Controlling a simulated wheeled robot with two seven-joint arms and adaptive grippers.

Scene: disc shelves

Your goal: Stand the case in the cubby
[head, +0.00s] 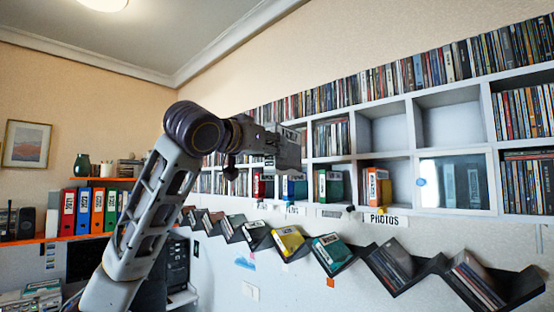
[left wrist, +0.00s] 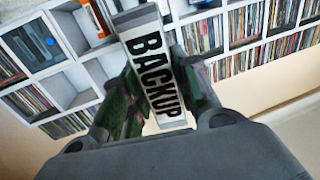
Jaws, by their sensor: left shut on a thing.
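My left gripper (head: 284,150) is raised in front of the white wall shelf (head: 310,150). It is shut on a case (left wrist: 160,75) whose white spine reads "BACKUP" in black. The spine stands out tilted between the two fingers in the left wrist view, and in the head view the case is hard to tell from the gripper. Two upper cubbies are empty: one in the middle (head: 385,125) and one to its right (head: 450,115). The lower cubbies hold a red case (head: 262,188), a blue case (head: 294,188), a green case (head: 331,188) and an orange case (head: 378,188).
A glass-fronted cubby (head: 456,184) has a round blue spot on it. A "PHOTOS" label (head: 384,220) sits under the orange case. A zigzag rack (head: 352,252) with cases runs below. Binders (head: 90,212) stand on an orange shelf at left. Disc rows fill the shelf top.

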